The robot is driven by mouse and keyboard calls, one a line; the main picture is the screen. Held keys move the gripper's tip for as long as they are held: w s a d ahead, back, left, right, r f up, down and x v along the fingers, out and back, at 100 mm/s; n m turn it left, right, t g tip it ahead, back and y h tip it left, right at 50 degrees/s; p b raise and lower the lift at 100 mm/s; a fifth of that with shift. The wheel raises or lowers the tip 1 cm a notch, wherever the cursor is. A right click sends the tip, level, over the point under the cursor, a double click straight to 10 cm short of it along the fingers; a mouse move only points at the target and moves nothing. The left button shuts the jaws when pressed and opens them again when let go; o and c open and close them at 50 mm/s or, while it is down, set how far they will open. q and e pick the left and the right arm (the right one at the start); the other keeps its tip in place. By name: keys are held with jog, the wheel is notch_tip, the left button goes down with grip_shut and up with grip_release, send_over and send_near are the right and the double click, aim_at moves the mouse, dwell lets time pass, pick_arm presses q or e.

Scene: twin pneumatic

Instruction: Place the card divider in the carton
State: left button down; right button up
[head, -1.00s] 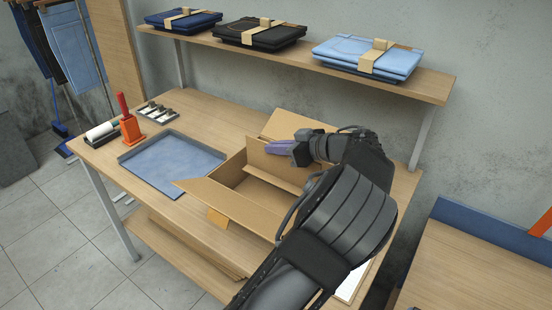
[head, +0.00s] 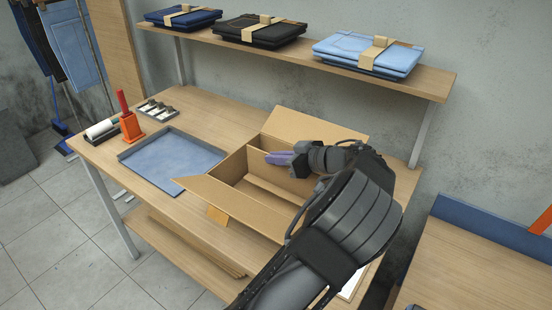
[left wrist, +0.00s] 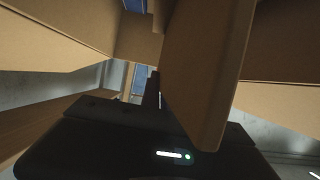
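The open cardboard carton (head: 205,190) stands on the workbench with flaps spread out. The card divider (head: 256,164) is a flat brown panel standing upright inside the carton, its lower part hidden by the walls and my arm. In the left wrist view the brown card (left wrist: 205,75) fills the middle, close to the gripper, with carton walls around. I cannot tell whether the divider touches the carton floor. My right gripper is not in view.
A blue-lined tray (head: 165,160) lies left of the carton. An orange holder (head: 130,127), a roller and small items stand at the bench's left end. A shelf (head: 300,57) with folded garments runs above the back. My left arm covers the carton's right side.

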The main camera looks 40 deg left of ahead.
pick_arm(q)
jog(key=shift+f+b, duration=0.25)
jog(key=shift+b, duration=0.05)
jog(key=c, duration=1.6)
grip_release()
jog(key=shift+r, duration=0.1)
jog(key=shift+r+p, duration=0.85)
jog(key=shift+p, duration=0.4)
jog(key=shift+w+d+f+b, duration=0.1)
jog(key=shift+d+b, duration=0.7)
jog(key=shift+d, duration=0.2)
jog(key=b+v, duration=0.2)
jog(key=v, duration=0.8)
